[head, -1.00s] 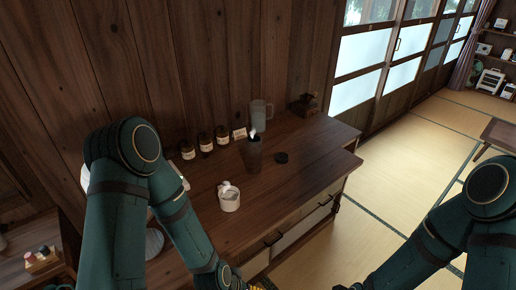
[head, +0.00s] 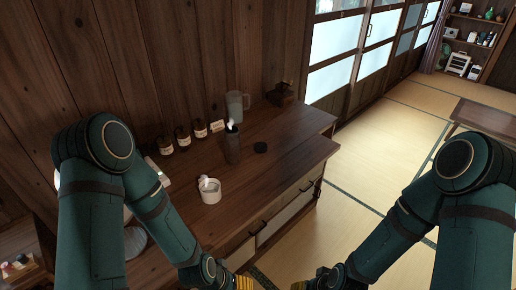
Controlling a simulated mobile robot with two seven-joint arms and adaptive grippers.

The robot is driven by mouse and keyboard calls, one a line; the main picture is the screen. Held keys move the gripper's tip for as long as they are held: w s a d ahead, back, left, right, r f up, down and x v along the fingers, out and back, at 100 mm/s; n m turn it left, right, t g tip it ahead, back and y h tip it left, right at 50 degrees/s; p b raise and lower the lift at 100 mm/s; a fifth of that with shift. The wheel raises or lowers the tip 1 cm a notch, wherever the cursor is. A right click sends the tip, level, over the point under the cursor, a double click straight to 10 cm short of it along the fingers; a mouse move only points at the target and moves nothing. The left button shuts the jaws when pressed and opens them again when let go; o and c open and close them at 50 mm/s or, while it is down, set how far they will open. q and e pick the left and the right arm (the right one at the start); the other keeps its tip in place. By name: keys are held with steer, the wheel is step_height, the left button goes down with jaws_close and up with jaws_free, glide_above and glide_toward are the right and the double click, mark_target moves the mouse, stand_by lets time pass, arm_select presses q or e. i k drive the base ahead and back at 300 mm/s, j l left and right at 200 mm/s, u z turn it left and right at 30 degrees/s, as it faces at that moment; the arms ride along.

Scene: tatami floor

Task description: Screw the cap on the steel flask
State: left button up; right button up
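A dark, tall flask (head: 232,149) stands upright on the wooden cabinet top. Something white shows at its open mouth; I cannot tell what it is. A flat, round black cap (head: 261,147) lies on the wood just right of the flask, apart from it. My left gripper (head: 244,283) shows only partly at the bottom edge, with yellow striped parts, in front of the cabinet. My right gripper (head: 312,284) is partly cut off at the bottom edge, right of the left one. Both are well away from flask and cap. Their fingertips are not clear.
On the cabinet top (head: 285,160) are a white cup (head: 211,192), three labelled jars (head: 183,138), a small card (head: 217,126), a clear pitcher (head: 237,105) and a dark wooden object (head: 281,94). A wooden wall stands behind. Tatami floor (head: 370,150) lies open to the right.

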mark_target(233, 146)
steer(key=i+l+z, duration=0.15)
steer(key=i+l, duration=0.15)
steer(key=i, duration=0.2)
steer(key=i+l+z, duration=0.15)
steer(key=i+l, duration=0.15)
steer(key=i, duration=0.2)
steer(key=i+l+z, duration=0.15)
steer(key=i, duration=0.35)
